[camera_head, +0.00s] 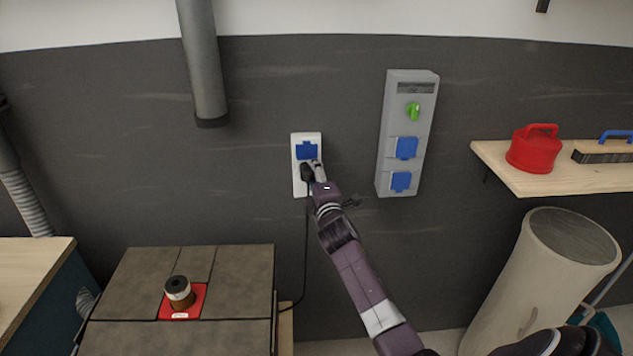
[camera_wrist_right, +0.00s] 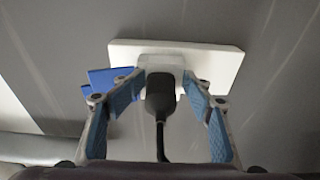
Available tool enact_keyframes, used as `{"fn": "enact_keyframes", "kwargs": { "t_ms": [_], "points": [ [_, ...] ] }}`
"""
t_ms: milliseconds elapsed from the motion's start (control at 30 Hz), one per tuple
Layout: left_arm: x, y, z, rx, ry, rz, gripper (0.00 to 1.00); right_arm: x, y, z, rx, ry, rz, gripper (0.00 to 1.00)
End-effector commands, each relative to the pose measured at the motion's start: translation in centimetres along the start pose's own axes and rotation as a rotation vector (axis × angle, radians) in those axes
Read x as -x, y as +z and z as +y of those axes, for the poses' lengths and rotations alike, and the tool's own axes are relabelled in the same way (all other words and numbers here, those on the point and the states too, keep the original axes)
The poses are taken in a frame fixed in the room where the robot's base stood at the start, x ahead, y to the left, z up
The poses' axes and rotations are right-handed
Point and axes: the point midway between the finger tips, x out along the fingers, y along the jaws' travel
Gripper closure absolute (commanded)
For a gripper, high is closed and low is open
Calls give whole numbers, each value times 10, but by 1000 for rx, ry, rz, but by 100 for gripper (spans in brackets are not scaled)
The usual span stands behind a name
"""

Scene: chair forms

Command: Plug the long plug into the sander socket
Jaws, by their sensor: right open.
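The black plug (camera_head: 306,172) is at the lower outlet of a white double socket plate (camera_head: 298,188) on the dark wall. In the right wrist view the plug (camera_wrist_right: 160,92) sits against the pale socket, and its pins do not show. Its black cable (camera_head: 306,240) hangs to the right side of the spindle sander (camera_head: 225,280). My right gripper (camera_head: 316,170) is at the plug. In the right wrist view the gripper (camera_wrist_right: 163,84) is open, its blue-padded fingers on either side of the plug with gaps. My left gripper is not in view.
The plate's upper outlet has a blue flap (camera_head: 307,150). A grey box (camera_head: 388,130) with a green knob and two blue flaps hangs to the right. A wooden shelf (camera_head: 545,183) holds a red container (camera_head: 535,148). A grey pipe (camera_head: 203,70) is above left.

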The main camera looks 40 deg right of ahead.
Motion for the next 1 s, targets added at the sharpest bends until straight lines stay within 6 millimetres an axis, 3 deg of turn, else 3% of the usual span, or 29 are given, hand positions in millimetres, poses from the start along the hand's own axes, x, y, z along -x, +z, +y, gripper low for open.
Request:
{"fn": "enact_keyframes", "kwargs": {
  "t_ms": [600,1000],
  "points": [
    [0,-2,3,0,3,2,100,103,-2,0,-1,0,3,52],
    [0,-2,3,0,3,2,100,115,-2,-5,-5,-8,4,52]
  ]
}}
